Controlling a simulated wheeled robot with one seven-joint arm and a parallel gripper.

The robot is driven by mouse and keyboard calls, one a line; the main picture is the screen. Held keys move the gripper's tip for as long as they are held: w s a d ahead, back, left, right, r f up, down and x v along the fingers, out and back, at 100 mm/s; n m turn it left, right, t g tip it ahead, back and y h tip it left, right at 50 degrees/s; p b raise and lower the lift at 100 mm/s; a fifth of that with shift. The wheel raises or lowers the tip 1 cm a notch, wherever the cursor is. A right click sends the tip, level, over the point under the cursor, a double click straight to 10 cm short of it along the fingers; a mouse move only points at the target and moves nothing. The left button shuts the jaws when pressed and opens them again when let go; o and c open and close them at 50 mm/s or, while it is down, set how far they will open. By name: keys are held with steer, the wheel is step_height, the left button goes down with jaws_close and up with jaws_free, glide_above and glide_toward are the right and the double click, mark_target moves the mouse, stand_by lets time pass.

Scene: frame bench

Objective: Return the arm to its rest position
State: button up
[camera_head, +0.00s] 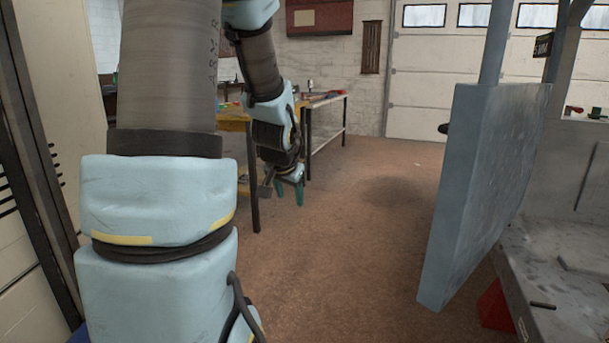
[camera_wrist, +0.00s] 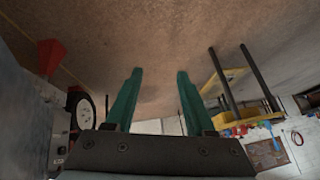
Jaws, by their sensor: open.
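My arm reaches forward on the left side of the head view, bent at the elbow. My gripper (camera_head: 289,192) hangs at its end, with green fingers pointing down above the brown floor. In the wrist view my gripper (camera_wrist: 154,85) shows two green fingers standing apart with nothing between them. The gripper is open and empty. Part of the yellow-topped table behind the arm is hidden by it.
A yellow-topped workbench (camera_head: 235,114) stands close behind my arm. A second bench (camera_head: 328,100) with tools lies beyond it. A large blue-grey panel (camera_head: 480,190) stands at right, beside a grey worktop (camera_head: 565,265). A red object (camera_head: 494,308) is below. The middle floor (camera_head: 370,230) is clear.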

steer(key=s+a+f+n+g, duration=0.2)
steer(key=s, duration=0.6)
steer(key=s+a+f+n+g, duration=0.1)
steer(key=s+f+n+g, duration=0.15)
steer(key=s, duration=0.55)
steer(key=w+d+p+v, duration=0.1)
steer(key=w+p+v, duration=0.1)
steer(key=p+v, duration=1.2)
steer(key=shift+r+g+y+p, duration=0.35)
steer(key=shift+r+y+p, duration=0.05)
steer(key=shift+r, duration=0.35)
steer(key=shift+s+d, duration=0.15)
steer(key=shift+d, duration=0.05)
